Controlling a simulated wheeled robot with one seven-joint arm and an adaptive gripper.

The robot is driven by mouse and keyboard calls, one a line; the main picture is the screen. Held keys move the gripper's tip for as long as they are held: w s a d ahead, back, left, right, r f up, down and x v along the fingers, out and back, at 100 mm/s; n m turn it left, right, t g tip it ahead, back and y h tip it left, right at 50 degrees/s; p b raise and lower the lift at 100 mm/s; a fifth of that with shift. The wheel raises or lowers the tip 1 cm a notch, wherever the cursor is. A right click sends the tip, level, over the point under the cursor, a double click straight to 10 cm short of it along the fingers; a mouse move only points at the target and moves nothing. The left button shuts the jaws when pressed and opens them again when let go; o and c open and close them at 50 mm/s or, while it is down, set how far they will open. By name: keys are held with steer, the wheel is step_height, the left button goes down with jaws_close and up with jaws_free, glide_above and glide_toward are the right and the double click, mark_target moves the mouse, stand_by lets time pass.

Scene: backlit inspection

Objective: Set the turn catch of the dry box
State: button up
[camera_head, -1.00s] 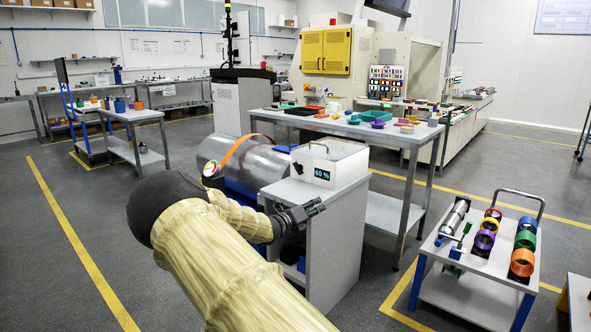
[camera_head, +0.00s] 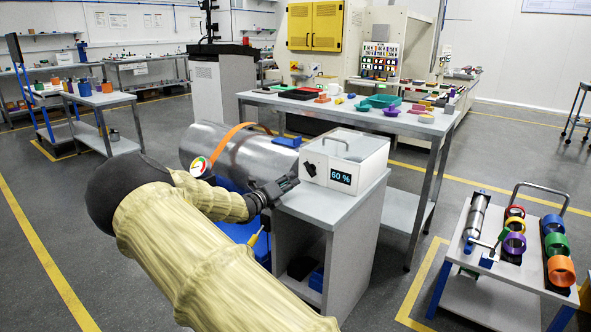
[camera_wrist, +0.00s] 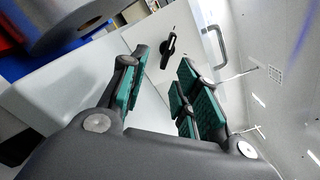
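The dry box (camera_head: 372,157) is a white box with a handle on top and a display reading 60 %. It stands on a grey cabinet (camera_head: 330,207). Its black turn catch (camera_head: 310,169) is on the front face, left of the display. In the wrist view the catch (camera_wrist: 168,50) is a dark lever on a round hub, pointing roughly up and down the picture with a slight tilt. My gripper (camera_head: 292,184) is just in front of the box's lower left. In the wrist view its teal-padded fingers are spread and empty, with the catch beyond the fingertips, apart from them.
A large metal cylinder (camera_head: 225,150) with an orange band lies behind my wrist, beside a round gauge (camera_head: 200,166). A long table (camera_head: 400,121) with trays stands behind the box. A cart (camera_head: 500,262) with coloured rings is at right. Floor between cabinet and cart is clear.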

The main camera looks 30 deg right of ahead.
mark_target(307, 170)
steer(key=shift+w+d+r, duration=0.1)
steer(key=shift+r, duration=0.05)
steer(key=shift+s+d+r+b, duration=0.2)
steer(key=shift+s+d+r, duration=0.1)
steer(key=shift+d+r, duration=0.3)
steer(key=shift+s+d+r+b, duration=0.15)
steer(key=shift+s+d+r, duration=0.2)
steer(key=shift+d, duration=0.3)
steer(key=w+d, duration=0.1)
steer(key=w+d+f, duration=0.1)
steer(key=w+d, duration=0.1)
steer(key=d, duration=0.1)
steer(key=shift+w+f+b, duration=0.1)
steer(key=shift+f+b, duration=0.25)
steer(key=shift+r+x, duration=0.2)
steer(key=shift+x, duration=1)
steer(key=shift+w+d+f, duration=0.1)
steer(key=shift+d, duration=0.2)
steer(key=shift+d+r, duration=0.2)
steer(key=shift+d, duration=0.05)
jaws_close()
